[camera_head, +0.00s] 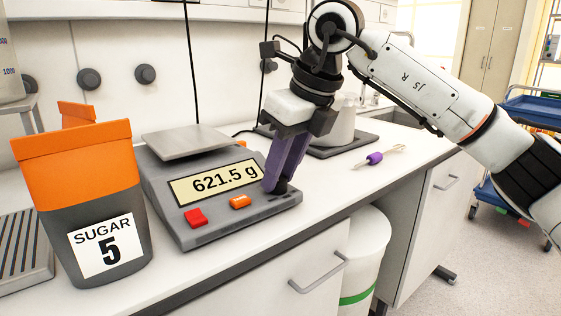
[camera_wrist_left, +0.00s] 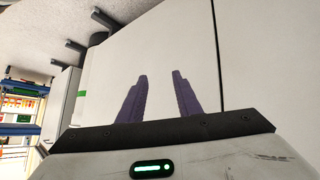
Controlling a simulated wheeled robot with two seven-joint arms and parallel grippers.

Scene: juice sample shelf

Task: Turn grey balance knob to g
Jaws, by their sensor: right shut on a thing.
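The grey balance (camera_head: 215,222) stands on the bench with a metal weighing plate (camera_head: 186,143) on top. Its display (camera_head: 216,182) reads 621.5 g. A red button (camera_head: 196,217) and an orange button (camera_head: 240,202) are on its front panel. My right gripper (camera_head: 282,185) points down at the right end of the panel, its purple fingers closed around the grey knob there. The fingers hide most of the knob, so its pointer direction cannot be seen. My left gripper (camera_wrist_left: 160,98) shows only in the left wrist view, with its two purple fingers apart and nothing between them.
An orange and grey sugar bag (camera_head: 82,195) labelled 5 stands close left of the balance. A purple-handled tool (camera_head: 376,158) lies on the bench to the right. A white bin (camera_head: 362,262) stands below the bench. The bench right of the balance is partly clear.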

